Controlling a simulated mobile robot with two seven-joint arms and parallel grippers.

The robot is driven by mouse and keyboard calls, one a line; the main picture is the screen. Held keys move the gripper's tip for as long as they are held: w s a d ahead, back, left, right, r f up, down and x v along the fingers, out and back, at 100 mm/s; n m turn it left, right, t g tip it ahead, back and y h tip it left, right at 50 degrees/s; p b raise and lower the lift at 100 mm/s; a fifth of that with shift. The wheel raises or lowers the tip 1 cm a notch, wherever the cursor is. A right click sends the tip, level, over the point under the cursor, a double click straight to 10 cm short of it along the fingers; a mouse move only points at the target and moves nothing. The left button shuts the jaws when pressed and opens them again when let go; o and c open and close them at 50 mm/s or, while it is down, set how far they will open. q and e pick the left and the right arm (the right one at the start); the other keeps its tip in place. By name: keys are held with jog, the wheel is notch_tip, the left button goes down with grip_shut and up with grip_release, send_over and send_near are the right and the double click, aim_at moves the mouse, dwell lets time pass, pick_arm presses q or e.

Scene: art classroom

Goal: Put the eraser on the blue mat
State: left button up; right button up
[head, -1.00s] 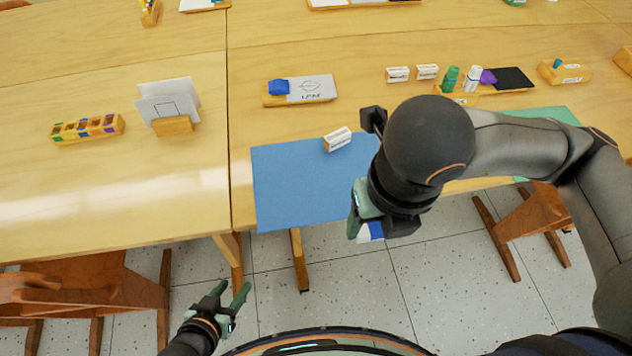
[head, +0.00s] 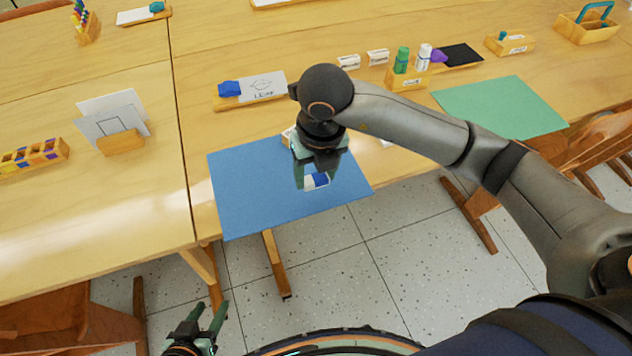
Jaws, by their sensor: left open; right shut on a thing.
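The blue mat (head: 245,200) lies at the front edge of the table, left of the middle. My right gripper (head: 313,184) points down over the right part of the mat. It is shut on the blue and white eraser (head: 317,181), which shows between the fingers. I cannot tell whether the eraser touches the mat or is a little above it. My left gripper (head: 209,318) is open and empty, low in front of the table.
A small white-labelled block (head: 287,135) at the mat's back edge is mostly hidden by my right gripper. A green mat (head: 500,106) lies right. The mat's left part is clear.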

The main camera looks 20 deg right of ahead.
aim_at(316, 180)
jog(key=shift+f, duration=1.5)
jog(key=shift+f, duration=0.1)
jog(key=o, duration=0.9)
jog(key=shift+f+b, duration=0.1)
jog(key=shift+b, duration=0.2)
jog(key=o, duration=0.4)
jog(key=shift+o, duration=0.2)
